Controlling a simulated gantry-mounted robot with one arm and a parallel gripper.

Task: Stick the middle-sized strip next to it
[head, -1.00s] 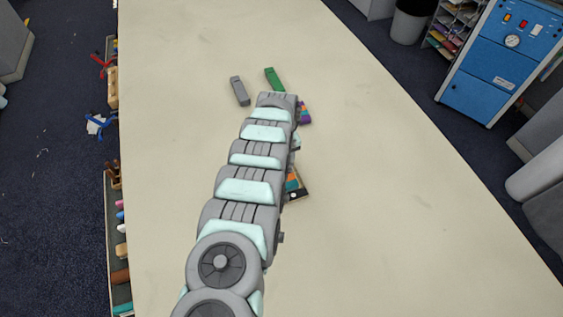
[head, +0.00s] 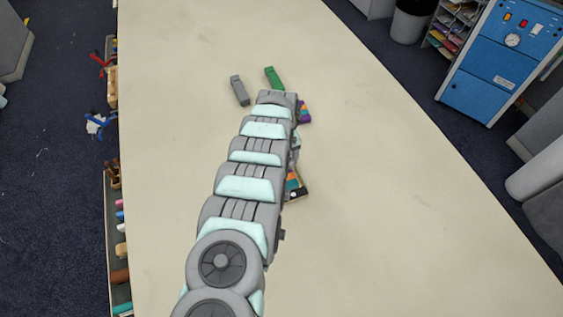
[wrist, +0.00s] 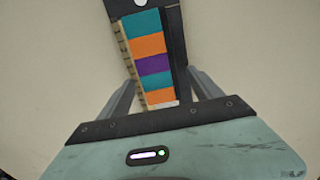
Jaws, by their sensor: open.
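A dark holder (wrist: 177,40) with a white round mark lies below my gripper in the wrist view. It also shows beside my arm in the head view (head: 302,191). A strip of teal, orange and purple blocks (wrist: 152,62) lies along the holder, with a pale notched edge on its left. My gripper (wrist: 162,84) is open, with one finger on each side of this strip; I cannot tell whether they touch it. In the head view my arm hides the gripper. Another strip with a purple end (head: 305,114) lies farther up the table, partly behind my arm.
A grey block (head: 239,91) and a green block (head: 274,78) lie beyond the arm's far bend. The pale table (head: 400,210) is clear to the right. A tray of small items (head: 117,235) runs along the left edge.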

